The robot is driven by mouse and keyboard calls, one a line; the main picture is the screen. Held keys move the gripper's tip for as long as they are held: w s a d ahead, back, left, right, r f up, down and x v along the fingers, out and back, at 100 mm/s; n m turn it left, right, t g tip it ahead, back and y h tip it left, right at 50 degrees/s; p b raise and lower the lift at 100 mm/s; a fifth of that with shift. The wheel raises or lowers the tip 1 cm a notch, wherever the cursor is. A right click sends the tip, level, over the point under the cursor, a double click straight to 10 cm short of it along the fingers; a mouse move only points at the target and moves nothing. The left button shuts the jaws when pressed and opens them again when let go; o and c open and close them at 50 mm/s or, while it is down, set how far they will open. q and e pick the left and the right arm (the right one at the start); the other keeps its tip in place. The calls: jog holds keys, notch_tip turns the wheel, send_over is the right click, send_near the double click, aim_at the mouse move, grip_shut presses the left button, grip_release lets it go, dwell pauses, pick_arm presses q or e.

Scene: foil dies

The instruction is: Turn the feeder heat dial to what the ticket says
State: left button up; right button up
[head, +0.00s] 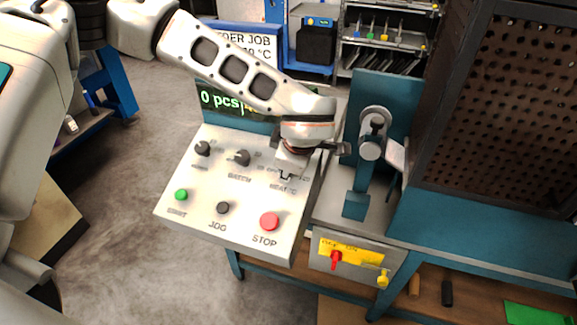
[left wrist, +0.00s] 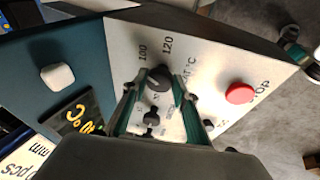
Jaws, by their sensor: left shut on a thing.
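The light grey control panel (head: 235,218) carries a row of dials. My left gripper (head: 287,172) is over the right-hand dial, above the HEAT label, and hides it in the head view. In the left wrist view, the black heat dial (left wrist: 158,78) is between the fingertips of my left gripper (left wrist: 156,88), which is shut on it. Marks 100 and 120 show beside it; its exact setting is unclear. The white ticket (head: 266,42) reads "FEEDER JOB" with a °C value, partly hidden by my arm. My right gripper is not in view.
The panel also has the batch dial (head: 240,158), another dial (head: 203,148), a green button (head: 181,195), a black JOG button (head: 223,208) and a red STOP button (head: 269,221). A display (head: 222,101) stands behind. A press (head: 372,150) stands close on the right.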

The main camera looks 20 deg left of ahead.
pick_arm(q)
jog(key=shift+w+r, duration=0.15)
jog(key=o, duration=1.1)
jog(key=shift+c, duration=0.2)
jog(key=v, duration=1.2)
jog(key=shift+d, duration=0.1)
